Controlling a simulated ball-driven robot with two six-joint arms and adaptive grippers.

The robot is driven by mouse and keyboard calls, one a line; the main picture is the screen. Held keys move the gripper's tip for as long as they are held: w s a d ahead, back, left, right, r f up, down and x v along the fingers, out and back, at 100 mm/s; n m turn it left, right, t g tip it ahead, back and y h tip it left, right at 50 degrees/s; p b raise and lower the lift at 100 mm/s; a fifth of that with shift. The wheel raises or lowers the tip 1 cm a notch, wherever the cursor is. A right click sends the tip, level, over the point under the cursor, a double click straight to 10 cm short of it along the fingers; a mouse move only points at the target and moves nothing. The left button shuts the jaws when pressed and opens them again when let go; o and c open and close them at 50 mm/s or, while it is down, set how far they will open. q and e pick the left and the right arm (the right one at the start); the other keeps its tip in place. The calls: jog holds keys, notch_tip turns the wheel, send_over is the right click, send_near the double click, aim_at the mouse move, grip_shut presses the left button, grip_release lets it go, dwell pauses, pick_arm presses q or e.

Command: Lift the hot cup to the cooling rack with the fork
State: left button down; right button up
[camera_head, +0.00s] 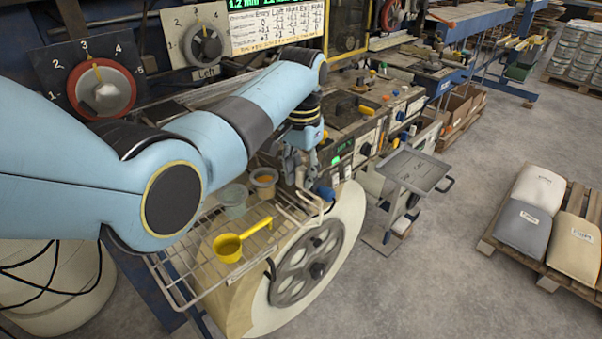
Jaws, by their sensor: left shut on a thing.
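My left gripper (300,168) points down at the right back of a wire rack (181,281), below my light-blue arm. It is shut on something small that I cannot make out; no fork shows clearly. A beige cup with orange contents (264,179) stands just left of the gripper. A grey-green translucent cup (233,196) stands to its left, partly behind my arm. I cannot tell which cup is hot. A yellow scoop (229,246) lies on the front of the rack, its handle pointing right. My right gripper is not in view.
A large pale roll with a grey spoked hub (308,262) stands under and right of the rack. A machine bench (362,118) with knobs runs behind. A grey stand (412,171) is to the right. Sacks (524,228) lie on a pallet; the floor between is clear.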

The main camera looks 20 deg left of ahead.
pick_arm(q)
jog(key=shift+r, duration=3.4)
jog(key=shift+s, duration=0.1)
